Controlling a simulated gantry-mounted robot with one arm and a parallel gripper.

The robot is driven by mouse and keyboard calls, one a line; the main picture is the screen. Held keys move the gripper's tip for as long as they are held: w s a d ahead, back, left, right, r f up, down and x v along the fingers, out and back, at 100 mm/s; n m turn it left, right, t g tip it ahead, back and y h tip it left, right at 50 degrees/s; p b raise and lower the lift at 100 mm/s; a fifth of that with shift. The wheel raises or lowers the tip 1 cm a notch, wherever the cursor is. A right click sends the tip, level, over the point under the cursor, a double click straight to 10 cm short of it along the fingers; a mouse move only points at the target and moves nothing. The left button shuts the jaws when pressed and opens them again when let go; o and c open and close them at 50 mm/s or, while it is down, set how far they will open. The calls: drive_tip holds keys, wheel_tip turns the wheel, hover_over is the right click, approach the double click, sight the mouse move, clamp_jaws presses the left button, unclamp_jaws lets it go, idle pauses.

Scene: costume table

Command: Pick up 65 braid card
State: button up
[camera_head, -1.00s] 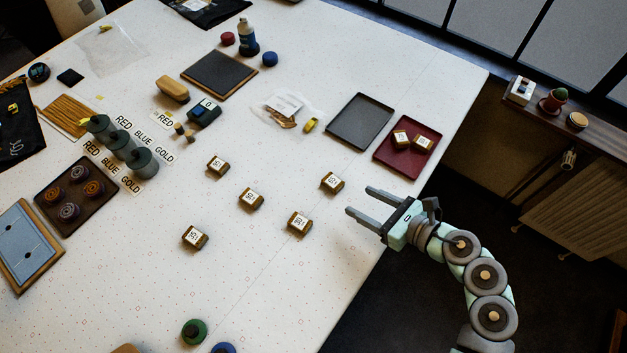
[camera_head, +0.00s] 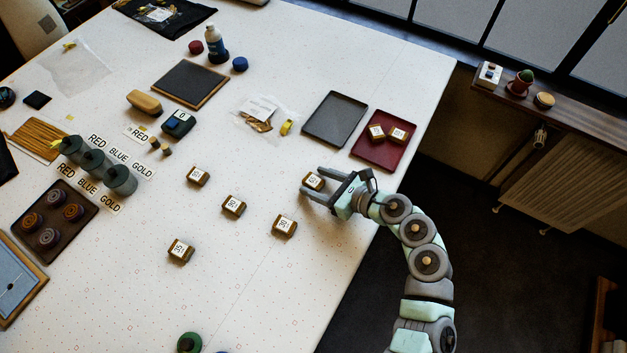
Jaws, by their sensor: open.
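Several small brown braid cards with white number labels lie on the white table. One card (camera_head: 314,181) lies between the two fingers of my gripper (camera_head: 309,181); its label looks like 65, but the print is too small to be sure. My gripper is open, with a finger on either side of this card. I cannot tell whether the fingers touch it. Other cards lie to the left: a near one (camera_head: 284,227), a middle one (camera_head: 234,206), a far one (camera_head: 197,176) and a front-left one (camera_head: 181,250).
A dark red tray (camera_head: 372,160) at the right edge holds two cards (camera_head: 387,133). A grey tray (camera_head: 334,119) is beside it. A clear bag (camera_head: 262,113) lies further left. Grey cylinders (camera_head: 119,180) stand by RED BLUE GOLD labels. The table front is mostly clear.

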clamp_jaws()
idle(0.6)
